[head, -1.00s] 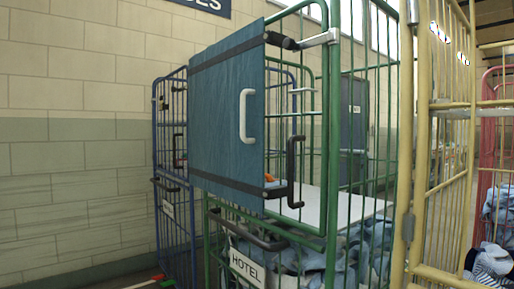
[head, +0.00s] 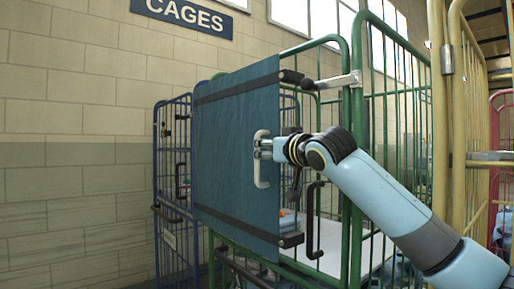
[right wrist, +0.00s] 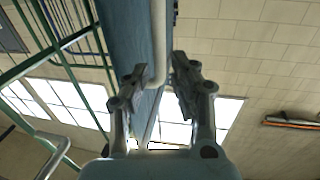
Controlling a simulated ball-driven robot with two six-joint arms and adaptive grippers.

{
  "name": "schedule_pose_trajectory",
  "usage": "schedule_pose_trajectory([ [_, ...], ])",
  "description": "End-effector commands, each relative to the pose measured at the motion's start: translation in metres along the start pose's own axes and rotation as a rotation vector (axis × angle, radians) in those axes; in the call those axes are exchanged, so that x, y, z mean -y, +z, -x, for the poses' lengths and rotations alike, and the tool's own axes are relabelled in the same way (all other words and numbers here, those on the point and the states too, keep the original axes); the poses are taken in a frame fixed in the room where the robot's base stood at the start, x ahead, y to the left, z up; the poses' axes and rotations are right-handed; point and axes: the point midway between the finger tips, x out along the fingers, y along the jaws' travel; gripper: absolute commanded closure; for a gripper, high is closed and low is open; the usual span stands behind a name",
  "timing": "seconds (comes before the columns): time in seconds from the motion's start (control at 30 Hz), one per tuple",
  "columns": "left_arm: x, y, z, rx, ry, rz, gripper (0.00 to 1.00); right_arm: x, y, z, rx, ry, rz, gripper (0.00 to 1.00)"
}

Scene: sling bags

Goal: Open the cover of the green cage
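The green cage (head: 357,110) stands in the middle of the head view. A white D-shaped handle (head: 262,180) sits upright near the panel's right edge. My right gripper (head: 264,147) is at the handle's upper half. In the right wrist view, its fingers (right wrist: 155,82) stand apart on either side of the white handle (right wrist: 158,45); a firm grip is not visible. The panel (right wrist: 122,35) rises alongside. My left gripper is out of view.
A blue cage (head: 175,135) stands behind at left, by the brick wall (head: 75,100). A yellow cage (head: 438,110) is close on the right, with a red one (head: 493,130) beyond. A black handle (head: 314,222) juts out below my right gripper.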

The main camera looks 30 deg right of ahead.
Motion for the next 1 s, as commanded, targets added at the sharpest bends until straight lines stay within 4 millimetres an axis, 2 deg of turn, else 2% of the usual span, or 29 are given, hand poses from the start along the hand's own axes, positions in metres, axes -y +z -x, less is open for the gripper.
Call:
schedule_pose_trajectory([
  [0.13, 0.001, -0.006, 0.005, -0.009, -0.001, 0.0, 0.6, 0.001, -0.002, -0.028, 0.0, -0.001, -0.005, 0.75],
  [0.33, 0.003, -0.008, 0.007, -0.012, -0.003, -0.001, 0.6, 0.0, 0.0, -0.049, 0.0, 0.001, -0.001, 0.75],
  [0.63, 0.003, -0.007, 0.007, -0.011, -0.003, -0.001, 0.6, 0.0, 0.0, -0.052, 0.0, 0.0, 0.001, 0.75],
  [0.67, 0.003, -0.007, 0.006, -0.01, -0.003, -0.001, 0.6, 0.0, 0.0, -0.052, 0.0, 0.0, 0.001, 0.77],
  [0.83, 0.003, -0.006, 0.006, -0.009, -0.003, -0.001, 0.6, 0.0, 0.0, -0.052, 0.0, 0.0, 0.001, 0.99],
  [1.0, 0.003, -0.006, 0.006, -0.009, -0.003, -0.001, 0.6, 0.0, 0.0, -0.052, 0.0, 0.0, 0.001, 1.0],
])
